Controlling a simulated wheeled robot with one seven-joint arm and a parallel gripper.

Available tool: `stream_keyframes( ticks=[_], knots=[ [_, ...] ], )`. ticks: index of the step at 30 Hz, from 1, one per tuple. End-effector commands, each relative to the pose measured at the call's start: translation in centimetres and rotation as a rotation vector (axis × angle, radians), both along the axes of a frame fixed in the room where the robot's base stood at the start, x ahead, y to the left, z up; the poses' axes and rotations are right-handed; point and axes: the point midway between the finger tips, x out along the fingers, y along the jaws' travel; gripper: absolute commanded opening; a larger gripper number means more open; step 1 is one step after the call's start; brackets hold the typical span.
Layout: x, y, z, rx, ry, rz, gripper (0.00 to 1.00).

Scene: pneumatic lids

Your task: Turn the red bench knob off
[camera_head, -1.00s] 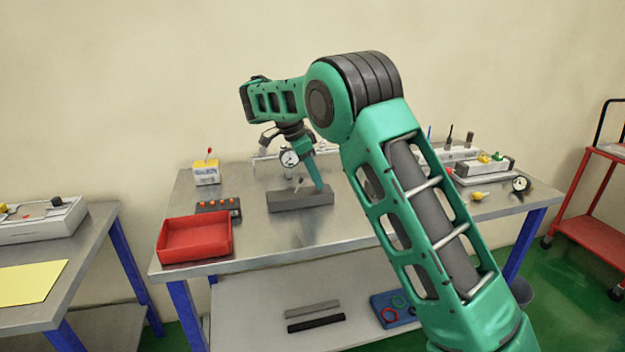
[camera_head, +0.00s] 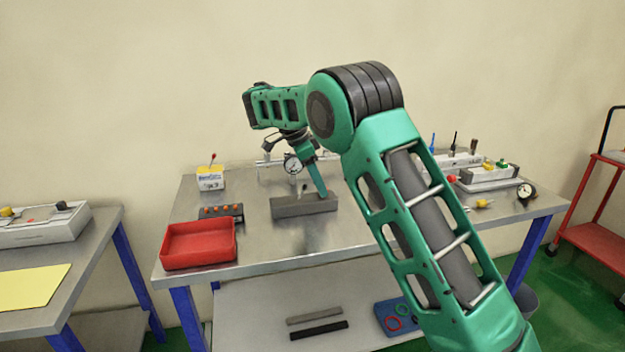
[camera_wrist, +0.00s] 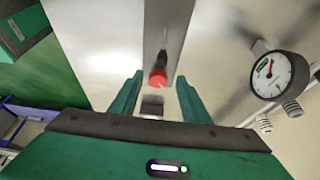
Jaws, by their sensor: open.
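A red knob (camera_wrist: 158,78) shows in the wrist view at the near end of a long grey bar, between my two fingers. My gripper (camera_wrist: 160,80) is open, with one green finger on each side of the knob; contact cannot be told. In the head view my gripper (camera_head: 325,193) points down at the right part of a grey block (camera_head: 290,208) on the steel bench (camera_head: 350,225). A small upright lever (camera_head: 303,188) stands on that block. The red knob cannot be made out there, being hidden or too small.
A dial gauge (camera_wrist: 279,75) is right of my fingers in the wrist view. The bench front is clear.

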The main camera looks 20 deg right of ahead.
Motion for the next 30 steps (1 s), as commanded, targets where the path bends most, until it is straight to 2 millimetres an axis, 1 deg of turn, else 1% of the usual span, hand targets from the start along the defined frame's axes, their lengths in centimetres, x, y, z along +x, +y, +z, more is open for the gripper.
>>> stream_keyframes(
  ticks=[5,15,21,24,30],
  knots=[
    [0.1,0.6,1.2,-0.001,-0.001,0.001,0.42],
    [0.2,2.6,5.9,-0.001,-0.002,0.002,0.42],
    [0.3,3.5,8.2,0.0,-0.003,0.002,0.42],
    [0.3,3.9,9.0,0.0,-0.002,0.003,0.42],
    [0.3,4.2,9.8,0.0,0.0,0.003,0.42]
  ],
)
